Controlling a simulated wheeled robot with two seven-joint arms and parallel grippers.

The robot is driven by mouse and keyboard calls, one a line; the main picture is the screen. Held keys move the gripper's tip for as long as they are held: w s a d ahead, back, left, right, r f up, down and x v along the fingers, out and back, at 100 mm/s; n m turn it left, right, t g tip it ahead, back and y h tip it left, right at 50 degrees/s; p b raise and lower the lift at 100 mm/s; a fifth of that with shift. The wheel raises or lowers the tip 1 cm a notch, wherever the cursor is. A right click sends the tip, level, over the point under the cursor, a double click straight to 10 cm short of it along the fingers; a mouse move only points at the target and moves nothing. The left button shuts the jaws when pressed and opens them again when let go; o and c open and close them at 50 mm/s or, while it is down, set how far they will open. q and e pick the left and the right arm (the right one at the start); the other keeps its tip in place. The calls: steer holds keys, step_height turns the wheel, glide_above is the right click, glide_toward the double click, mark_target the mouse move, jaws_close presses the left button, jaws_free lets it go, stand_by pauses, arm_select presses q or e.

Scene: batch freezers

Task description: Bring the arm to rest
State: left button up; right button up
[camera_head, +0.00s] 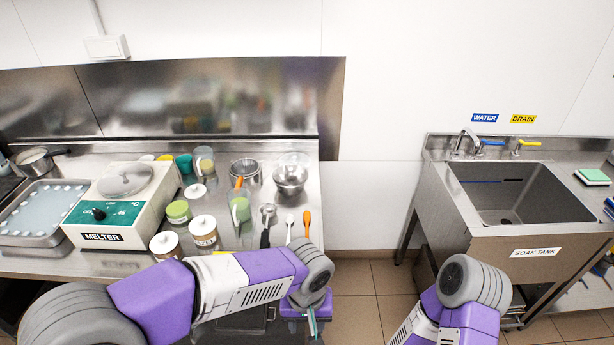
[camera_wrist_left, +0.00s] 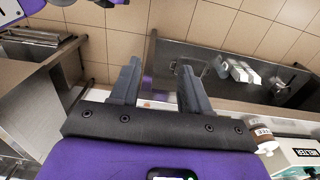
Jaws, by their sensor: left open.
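My left arm (camera_head: 240,278) reaches across the front of the steel counter from the left, purple and white. Its gripper (camera_head: 312,318) hangs down past the counter's front right, mostly hidden behind the wrist. In the left wrist view the two dark fingers of the left gripper (camera_wrist_left: 160,80) stand apart with nothing between them. My right arm (camera_head: 455,305) shows at the lower right in front of the soak tank; its gripper is out of the picture.
The steel counter (camera_head: 120,263) holds a melter (camera_head: 125,205), a tray (camera_head: 12,240), jars, a steel bowl (camera_head: 290,178) and several utensils close behind my left arm. The soak tank (camera_head: 520,195) stands at the right. Tiled floor (camera_head: 365,275) is bare between them.

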arm_select(q)
steer(key=s+a+f+n+h, duration=0.1)
steer(key=s+a+f, duration=0.1)
steer(key=f, duration=0.8)
steer(key=s+a+f+h, duration=0.1)
steer(key=s+a+f, duration=0.2)
steer(key=f, duration=0.7)
steer(key=s+a+f+n+h, duration=0.1)
steer(key=a+f, duration=0.3)
steer(key=f, duration=0.6)
steer(key=shift+s+a+f+n+t+h, duration=0.3)
steer(key=shift+s+f+h, duration=0.1)
steer(key=shift+s+h, duration=0.25)
